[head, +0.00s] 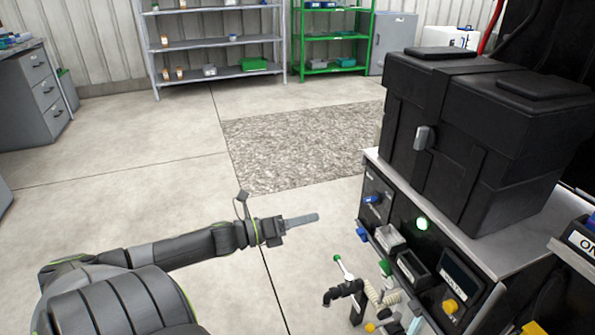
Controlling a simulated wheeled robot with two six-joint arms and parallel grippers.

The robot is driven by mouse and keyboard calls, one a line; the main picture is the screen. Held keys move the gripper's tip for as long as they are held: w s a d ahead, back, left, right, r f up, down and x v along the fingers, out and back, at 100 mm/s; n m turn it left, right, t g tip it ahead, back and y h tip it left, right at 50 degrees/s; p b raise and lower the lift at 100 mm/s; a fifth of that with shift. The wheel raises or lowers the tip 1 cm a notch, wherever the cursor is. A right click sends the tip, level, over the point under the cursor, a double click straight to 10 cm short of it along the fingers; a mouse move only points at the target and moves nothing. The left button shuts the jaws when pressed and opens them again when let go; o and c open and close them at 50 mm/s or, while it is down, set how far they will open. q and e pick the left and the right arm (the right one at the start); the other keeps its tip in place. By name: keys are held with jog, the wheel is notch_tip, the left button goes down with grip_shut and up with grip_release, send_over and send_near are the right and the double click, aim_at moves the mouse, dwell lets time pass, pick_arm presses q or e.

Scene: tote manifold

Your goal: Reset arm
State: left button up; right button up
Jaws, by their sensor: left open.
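My left arm comes in from the lower left and stretches out over the concrete floor. My left gripper (308,219) points right, toward the workbench, with clear space between them. Its fingers show side-on, nearly in line with each other; it is open and I see nothing in it. My right gripper is not in view.
A black tote (482,130) sits on the workbench (527,236) at right. Grey shelves (215,42) and green shelves (330,36) stand behind; the middle floor is free.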

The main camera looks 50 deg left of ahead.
pick_arm(q)
jog(key=shift+s+a, duration=0.2)
jog(key=shift+s, duration=0.3)
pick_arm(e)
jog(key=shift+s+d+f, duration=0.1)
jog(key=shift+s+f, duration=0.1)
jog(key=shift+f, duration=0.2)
